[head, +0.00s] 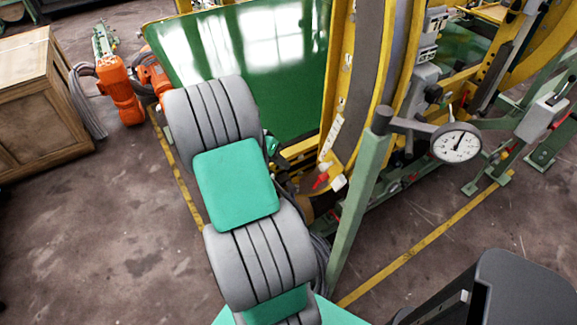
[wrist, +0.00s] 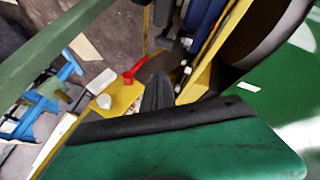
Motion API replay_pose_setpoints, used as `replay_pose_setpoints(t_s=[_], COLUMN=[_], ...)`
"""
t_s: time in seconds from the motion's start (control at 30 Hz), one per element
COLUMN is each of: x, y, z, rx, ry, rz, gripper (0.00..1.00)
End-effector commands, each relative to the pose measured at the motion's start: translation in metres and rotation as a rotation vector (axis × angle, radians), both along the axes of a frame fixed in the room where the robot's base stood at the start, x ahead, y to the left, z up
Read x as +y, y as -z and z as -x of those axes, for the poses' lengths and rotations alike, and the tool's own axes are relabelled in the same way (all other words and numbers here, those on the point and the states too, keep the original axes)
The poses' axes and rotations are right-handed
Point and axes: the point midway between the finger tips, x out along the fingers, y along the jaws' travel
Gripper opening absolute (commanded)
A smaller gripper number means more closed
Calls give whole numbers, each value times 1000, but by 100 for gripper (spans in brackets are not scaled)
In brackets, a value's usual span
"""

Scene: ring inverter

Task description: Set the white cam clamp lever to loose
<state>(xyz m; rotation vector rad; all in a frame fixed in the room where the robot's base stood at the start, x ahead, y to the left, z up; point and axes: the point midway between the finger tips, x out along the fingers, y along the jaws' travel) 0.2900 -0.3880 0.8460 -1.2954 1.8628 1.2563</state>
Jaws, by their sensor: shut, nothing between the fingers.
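A small white part (head: 339,182), which appears to be the white cam clamp lever, sits low on the yellow frame beside a red lever (head: 321,180). In the wrist view a white rounded part (wrist: 104,101) shows on a yellow plate, with the red lever (wrist: 133,72) up and to its right. The white part is too small for me to tell its setting. My gripper (wrist: 158,88) is shut and empty, with its dark fingers to the right of the white part and apart from it in the picture. In the head view my arm hides most of the gripper.
A green post (head: 352,205) with a dial gauge (head: 456,143) stands just right of the levers. The curved yellow frame (head: 342,85) rises behind them, with a green panel (head: 270,50) to the left. A wooden crate (head: 40,105) stands far left. Open floor lies at lower left.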

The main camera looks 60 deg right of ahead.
Motion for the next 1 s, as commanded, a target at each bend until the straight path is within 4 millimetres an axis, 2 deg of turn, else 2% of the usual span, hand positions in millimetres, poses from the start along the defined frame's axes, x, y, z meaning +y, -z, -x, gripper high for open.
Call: replay_pose_setpoints(t_s=[0.33,0.5,0.6,1.0], x=[-31,-35,-36,-36], y=[63,69,73,74], z=[32,58,65,67], rx=[2,1,-1,1], ry=[5,4,2,0], rz=[-3,-2,-1,-1], gripper=[0,0,0,0])
